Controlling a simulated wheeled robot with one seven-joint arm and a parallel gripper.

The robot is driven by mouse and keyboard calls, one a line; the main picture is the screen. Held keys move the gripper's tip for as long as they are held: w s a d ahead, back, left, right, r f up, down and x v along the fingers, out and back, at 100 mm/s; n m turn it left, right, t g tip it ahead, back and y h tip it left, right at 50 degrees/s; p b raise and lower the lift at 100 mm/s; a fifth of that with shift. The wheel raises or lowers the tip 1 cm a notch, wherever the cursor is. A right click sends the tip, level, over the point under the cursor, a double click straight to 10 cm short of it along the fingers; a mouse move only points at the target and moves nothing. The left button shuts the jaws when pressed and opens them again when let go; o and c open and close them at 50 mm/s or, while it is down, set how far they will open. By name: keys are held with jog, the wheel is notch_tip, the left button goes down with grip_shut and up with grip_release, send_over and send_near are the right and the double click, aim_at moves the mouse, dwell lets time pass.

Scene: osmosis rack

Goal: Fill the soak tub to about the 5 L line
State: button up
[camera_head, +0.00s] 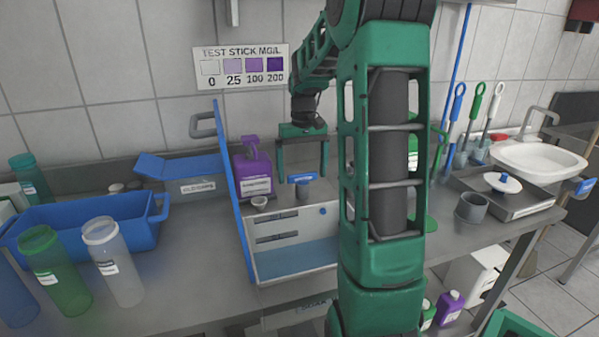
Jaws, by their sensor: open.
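A blue tub (95,222) with side handles stands on the left of the steel bench; it may be the soak tub. Its inside is partly hidden by bottles, and I cannot make out a 5 L line or a water level. My gripper (302,170) points down at the middle of the bench, its two fingers spread apart. Nothing is visibly held.
A grey-fronted box (292,240) with an upright blue panel (233,185) stands below my gripper. A purple jug (254,170) is beside it. Green (58,275) and clear (117,265) bottles stand front left. A sink (540,162) is far right. My arm hides the bench's centre right.

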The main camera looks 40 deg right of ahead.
jog(key=c, duration=1.1)
jog(key=shift+o, duration=0.3)
jog(key=shift+m, duration=2.4)
jog(key=o, duration=1)
jog(key=shift+o, duration=0.2)
notch_tip(320, 180, up, 11)
jog(key=shift+w+f, duration=0.1)
